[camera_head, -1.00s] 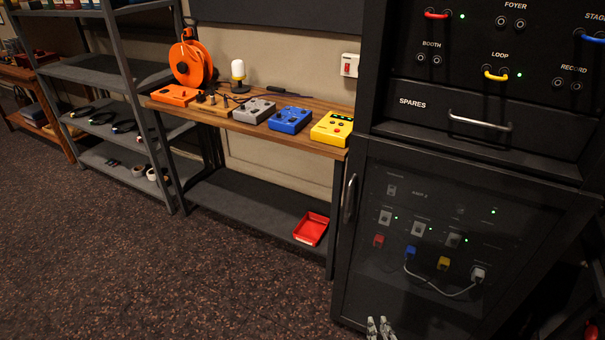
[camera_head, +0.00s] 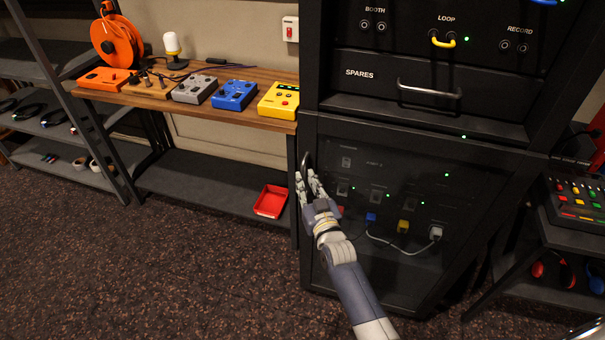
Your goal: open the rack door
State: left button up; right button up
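The rack door (camera_head: 345,263) is a dark see-through panel in a black frame, low on the rack. It looks shut. Its curved metal handle (camera_head: 305,159) stands upright at the door's left edge. My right gripper (camera_head: 308,177) is at the handle's lower part, with its two fingers apart and pointing up along it. The fingers hide the lower handle, and I cannot tell whether they touch it. My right forearm covers part of the door's lower left. My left gripper is not in view.
Above the door is the SPARES drawer (camera_head: 385,79) with a bar handle. A wooden bench (camera_head: 150,100) with coloured boxes stands left of the rack; a red tray (camera_head: 271,201) lies on its lower shelf. Carpet in front is clear. A black stand (camera_head: 580,237) is at the right.

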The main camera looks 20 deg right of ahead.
aim_at(304, 177)
jog(key=shift+w, duration=1.65)
grip_shut()
